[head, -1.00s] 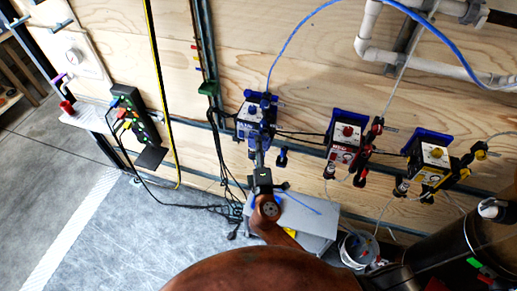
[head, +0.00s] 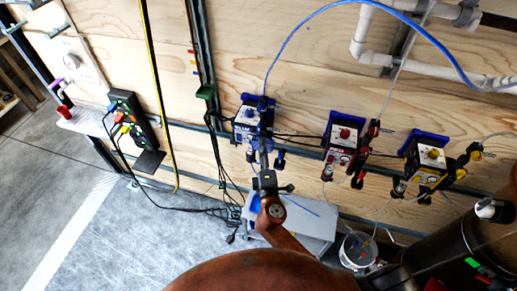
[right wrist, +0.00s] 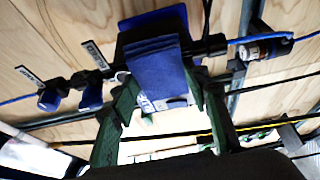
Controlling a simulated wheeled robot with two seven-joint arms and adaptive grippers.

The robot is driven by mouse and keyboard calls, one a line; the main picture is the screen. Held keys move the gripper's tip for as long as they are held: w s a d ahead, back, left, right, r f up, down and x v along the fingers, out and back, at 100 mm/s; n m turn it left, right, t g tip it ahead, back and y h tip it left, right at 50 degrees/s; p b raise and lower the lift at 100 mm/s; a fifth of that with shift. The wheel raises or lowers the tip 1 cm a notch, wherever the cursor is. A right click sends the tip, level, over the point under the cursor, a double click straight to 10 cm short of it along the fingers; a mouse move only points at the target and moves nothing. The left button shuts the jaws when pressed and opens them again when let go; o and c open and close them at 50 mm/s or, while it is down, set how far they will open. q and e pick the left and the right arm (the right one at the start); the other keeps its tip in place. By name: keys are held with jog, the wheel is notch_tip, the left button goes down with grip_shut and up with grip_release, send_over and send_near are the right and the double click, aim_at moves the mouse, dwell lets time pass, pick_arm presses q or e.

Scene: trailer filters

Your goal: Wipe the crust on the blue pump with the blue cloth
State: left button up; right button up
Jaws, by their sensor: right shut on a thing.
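The blue pump (head: 250,122) is mounted on the plywood wall, left of two similar pumps. My right gripper (head: 264,147) reaches up to its lower front. In the right wrist view, my green fingers (right wrist: 160,112) are shut on the folded blue cloth (right wrist: 158,72), which stands up between them. The cloth overlaps the dark blue pump body (right wrist: 158,20) behind it and hides much of its front. I cannot tell whether cloth and pump touch. The crust is not distinguishable. My left gripper is not in view.
A red pump (head: 343,145) and a yellow pump (head: 427,160) hang to the right. A grey box (head: 305,222) and a white bucket (head: 357,250) stand below. A power strip (head: 133,118) with cables is at left. A blue hose (head: 290,38) rises from the blue pump.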

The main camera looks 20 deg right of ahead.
jog(key=shift+w+a, duration=0.75)
jog(key=shift+r, duration=0.1)
dwell(0.3)
jog(key=shift+s, duration=0.1)
jog(key=shift+s+a+f, duration=0.2)
jog(key=shift+s+a, duration=0.15)
jog(key=shift+s, duration=0.1)
jog(key=shift+s+a+r, duration=0.1)
jog(key=shift+s+a, duration=0.6)
jog(key=shift+s, duration=0.25)
jog(key=shift+s+a, duration=0.65)
jog(key=shift+s, duration=0.3)
jog(key=shift+s+a+b, duration=0.2)
jog(key=shift+s+a, duration=0.25)
jog(key=shift+s, duration=0.2)
jog(key=shift+s+a+b, duration=0.2)
jog(key=shift+s+a, duration=0.2)
jog(key=shift+s, duration=0.2)
